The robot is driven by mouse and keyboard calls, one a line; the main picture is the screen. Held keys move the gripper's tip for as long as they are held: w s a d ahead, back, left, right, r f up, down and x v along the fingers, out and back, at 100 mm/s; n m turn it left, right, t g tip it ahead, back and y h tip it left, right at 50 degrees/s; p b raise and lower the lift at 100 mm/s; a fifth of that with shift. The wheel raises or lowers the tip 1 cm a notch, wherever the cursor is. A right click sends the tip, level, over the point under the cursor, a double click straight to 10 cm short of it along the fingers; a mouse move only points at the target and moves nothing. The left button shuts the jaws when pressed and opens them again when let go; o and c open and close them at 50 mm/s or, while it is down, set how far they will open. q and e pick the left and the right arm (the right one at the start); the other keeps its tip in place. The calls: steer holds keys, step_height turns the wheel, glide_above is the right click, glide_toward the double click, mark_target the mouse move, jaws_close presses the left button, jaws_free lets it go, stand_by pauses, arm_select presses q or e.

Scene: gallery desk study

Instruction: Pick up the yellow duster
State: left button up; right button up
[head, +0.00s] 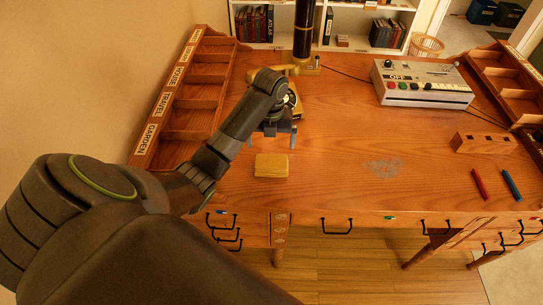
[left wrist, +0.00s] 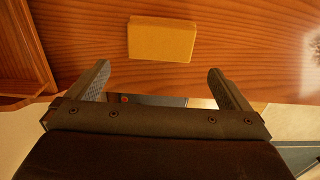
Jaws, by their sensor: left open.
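The yellow duster (head: 271,165) is a small yellow block lying flat on the wooden desk, near its front edge and left of centre in the head view. It also shows at the top middle of the left wrist view (left wrist: 161,40). My left gripper (head: 279,140) is above the desk, just beyond the duster in the head view. In the left wrist view its two fingers (left wrist: 160,82) are spread apart and empty, and the duster lies past the fingertips, apart from them. My right gripper is in neither view.
A labelled wooden rack (head: 175,100) lines the desk's left side. A grey button box (head: 422,84) sits at back right. A wooden block (head: 484,143), a red stick (head: 479,184) and a blue stick (head: 511,184) lie at right. A grey smudge (head: 383,167) marks the otherwise clear middle.

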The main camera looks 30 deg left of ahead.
arm_select(q)
steer(key=b, duration=0.4)
glide_above(271, 160)
steer(key=shift+s+d+f, duration=0.1)
steer(key=shift+f, duration=1.05)
steer(key=shift+s+f, duration=0.1)
steer(key=shift+f, duration=1)
steer(key=f, duration=0.4)
steer(key=shift+w, duration=0.2)
steer(key=c, duration=0.7)
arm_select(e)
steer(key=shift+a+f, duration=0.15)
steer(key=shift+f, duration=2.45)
arm_select(q)
steer(key=shift+o, duration=0.2)
steer(key=shift+r, duration=0.2)
steer(key=shift+r, duration=0.3)
step_height(271, 160, up, 9)
steer(key=p, duration=0.6)
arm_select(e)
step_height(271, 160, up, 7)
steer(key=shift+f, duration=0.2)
